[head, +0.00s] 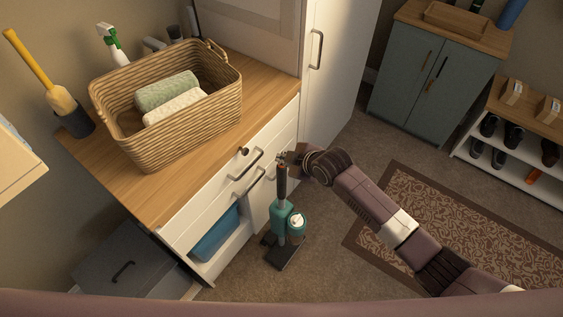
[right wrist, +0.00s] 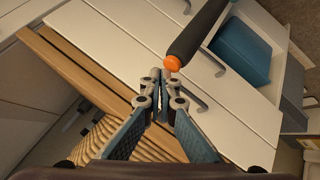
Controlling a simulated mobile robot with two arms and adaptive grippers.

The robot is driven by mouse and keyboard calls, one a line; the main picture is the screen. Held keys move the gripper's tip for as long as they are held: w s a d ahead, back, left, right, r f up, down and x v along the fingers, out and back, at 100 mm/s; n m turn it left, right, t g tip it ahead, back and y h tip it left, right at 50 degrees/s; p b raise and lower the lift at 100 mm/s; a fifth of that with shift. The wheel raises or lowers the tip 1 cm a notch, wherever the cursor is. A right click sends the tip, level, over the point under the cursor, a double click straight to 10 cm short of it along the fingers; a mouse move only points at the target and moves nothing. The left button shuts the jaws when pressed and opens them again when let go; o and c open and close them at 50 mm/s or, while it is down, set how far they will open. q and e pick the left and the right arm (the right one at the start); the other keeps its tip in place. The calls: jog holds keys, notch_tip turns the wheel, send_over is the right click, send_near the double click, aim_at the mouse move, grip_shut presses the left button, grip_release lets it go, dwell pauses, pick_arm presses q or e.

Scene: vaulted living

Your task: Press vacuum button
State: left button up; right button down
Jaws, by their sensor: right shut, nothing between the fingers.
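The upright vacuum (head: 283,222) stands on the floor in front of the white drawer unit in the head view. It has a teal body and a dark handle (right wrist: 196,32). The orange button (right wrist: 172,63) is at the handle's end in the right wrist view. My right gripper (head: 283,157) is at the top of the handle in the head view. In the right wrist view, my right gripper's (right wrist: 160,77) fingers are shut and empty, with their tips close beside the orange button. I cannot tell whether they touch it. My left gripper is in neither view.
The white drawer unit (head: 210,222) with a wood top stands just left of the vacuum, its handles sticking out. A wicker basket (head: 180,140) with rolled towels sits on top. A blue bin (head: 215,235) is in its lower opening. A patterned rug (head: 440,205) lies to the right.

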jog(key=shift+f, duration=0.15)
jog(key=shift+f, duration=0.3)
jog(key=shift+r, duration=0.1)
dwell(0.5)
jog(key=shift+r+p, duration=0.3)
jog(key=shift+p, duration=0.05)
notch_tip(320, 180, up, 6)
jog(key=p, duration=0.6)
jog(key=shift+r, duration=0.1)
